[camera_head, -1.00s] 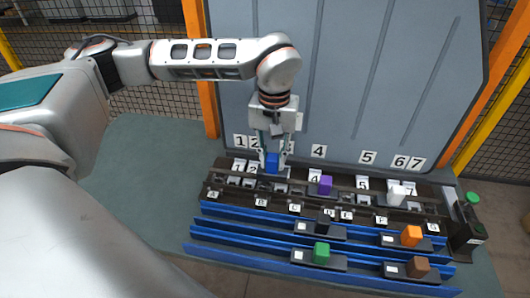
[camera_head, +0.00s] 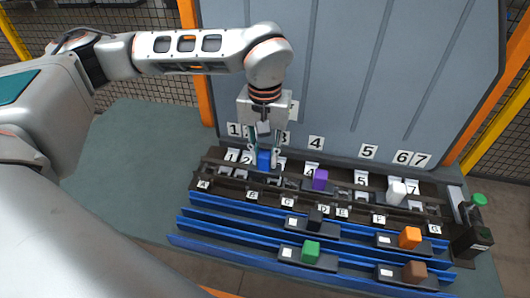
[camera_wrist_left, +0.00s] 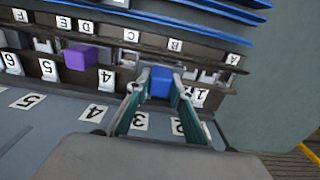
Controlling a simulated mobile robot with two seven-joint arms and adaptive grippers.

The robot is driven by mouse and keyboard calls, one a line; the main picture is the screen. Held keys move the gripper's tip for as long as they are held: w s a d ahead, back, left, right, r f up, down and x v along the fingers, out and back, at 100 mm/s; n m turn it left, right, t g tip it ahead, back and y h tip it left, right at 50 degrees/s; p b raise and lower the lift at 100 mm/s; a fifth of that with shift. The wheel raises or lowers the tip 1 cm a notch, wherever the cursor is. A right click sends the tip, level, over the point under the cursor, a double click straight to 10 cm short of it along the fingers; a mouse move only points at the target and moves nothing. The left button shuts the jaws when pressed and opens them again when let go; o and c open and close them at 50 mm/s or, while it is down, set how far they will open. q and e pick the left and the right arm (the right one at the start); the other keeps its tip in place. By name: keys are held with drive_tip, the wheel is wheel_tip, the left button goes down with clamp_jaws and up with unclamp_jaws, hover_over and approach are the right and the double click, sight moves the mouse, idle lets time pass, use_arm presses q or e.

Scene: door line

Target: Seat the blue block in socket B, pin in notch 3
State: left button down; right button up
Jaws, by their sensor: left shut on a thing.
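The blue block (camera_head: 264,160) is between the fingers of my left gripper (camera_head: 264,153), which is shut on it above the dark socket rail (camera_head: 215,172). In the left wrist view the same blue block (camera_wrist_left: 161,80) sits between the fingertips (camera_wrist_left: 158,92). The label B (camera_head: 252,195) is on the rail's front edge, just in front of and slightly left of the block; it also shows in the wrist view (camera_wrist_left: 175,45). The block's underside, its pin and the notch near 3 are hidden. I cannot tell whether the block touches the rail. My right gripper is not in view.
A purple block (camera_head: 320,179) and a white block (camera_head: 396,192) stand on the rail to the right. Black, orange (camera_head: 410,237), green (camera_head: 311,252) and brown blocks stand on blue front rails. A grey numbered panel (camera_head: 350,80) rises behind. The table (camera_head: 130,165) at left is clear.

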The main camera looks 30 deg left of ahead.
use_arm(q)
drive_tip(key=shift+f+b, duration=0.45)
drive_tip(key=shift+f, duration=0.35)
drive_tip(key=shift+f+b, duration=0.3)
drive_tip(key=shift+f, duration=0.6)
drive_tip(key=c, duration=1.7)
unclamp_jaws()
wheel_tip(320, 180, up, 12)
drive_tip(key=shift+r, duration=0.1)
